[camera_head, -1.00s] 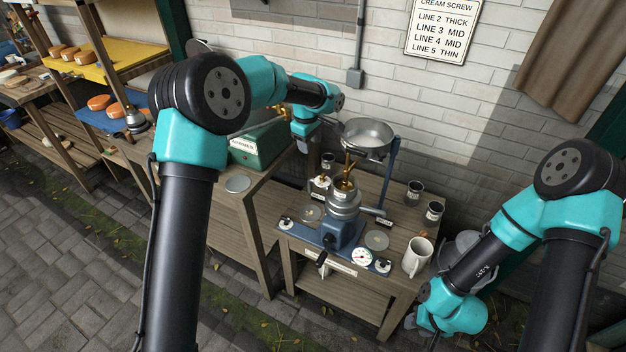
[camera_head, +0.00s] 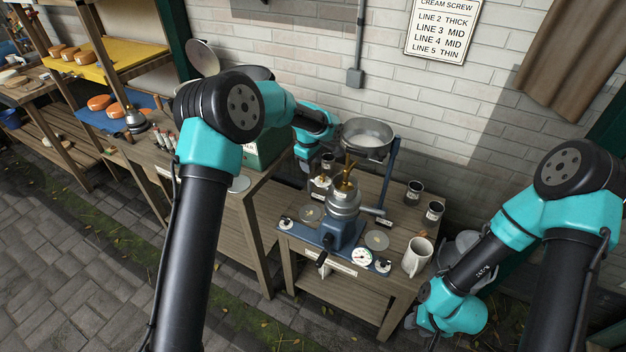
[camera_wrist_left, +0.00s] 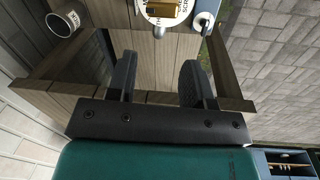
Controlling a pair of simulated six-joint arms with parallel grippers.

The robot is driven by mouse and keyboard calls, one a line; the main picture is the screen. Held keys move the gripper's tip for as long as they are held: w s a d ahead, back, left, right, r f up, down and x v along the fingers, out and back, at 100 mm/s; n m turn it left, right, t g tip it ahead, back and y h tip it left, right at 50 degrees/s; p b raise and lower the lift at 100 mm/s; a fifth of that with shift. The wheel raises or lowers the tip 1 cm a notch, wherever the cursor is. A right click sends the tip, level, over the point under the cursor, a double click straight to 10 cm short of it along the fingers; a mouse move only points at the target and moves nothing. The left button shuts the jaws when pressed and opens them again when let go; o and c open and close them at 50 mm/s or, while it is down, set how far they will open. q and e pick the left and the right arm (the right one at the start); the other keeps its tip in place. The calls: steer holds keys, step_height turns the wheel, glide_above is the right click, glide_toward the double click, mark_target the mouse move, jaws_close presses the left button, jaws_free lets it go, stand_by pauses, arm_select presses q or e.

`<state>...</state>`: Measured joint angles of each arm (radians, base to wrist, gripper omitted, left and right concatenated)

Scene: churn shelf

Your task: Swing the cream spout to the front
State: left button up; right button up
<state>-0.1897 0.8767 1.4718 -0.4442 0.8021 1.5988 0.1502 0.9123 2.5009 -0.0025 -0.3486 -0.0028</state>
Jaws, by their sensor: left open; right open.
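The cream separator stands on the low wooden table in the head view, with a blue base and a silver bowl (camera_head: 344,205). Brass parts (camera_head: 346,181) rise from its top under a round metal pan (camera_head: 367,136); I cannot single out the cream spout among them. My left gripper (camera_wrist_left: 158,82) is open and empty in the left wrist view, over bare table boards. A white round labelled piece with a brass block (camera_wrist_left: 166,10) lies beyond its fingertips at the top edge. In the head view my left wrist is left of the separator.
A dark cup (camera_wrist_left: 62,22) stands left of the fingers in the wrist view. Two dark cups (camera_head: 414,191) and a white mug (camera_head: 417,256) stand right of the separator. A blue post (camera_head: 391,172) holds the pan. A green box (camera_head: 262,150) is behind my left arm.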

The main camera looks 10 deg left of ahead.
mark_target(313, 179)
arm_select(q)
steer(key=f, duration=0.5)
steer(key=w+f, duration=0.1)
steer(key=f, duration=0.2)
steer(key=shift+d+f, duration=0.2)
steer(key=shift+f, duration=0.15)
jaws_close()
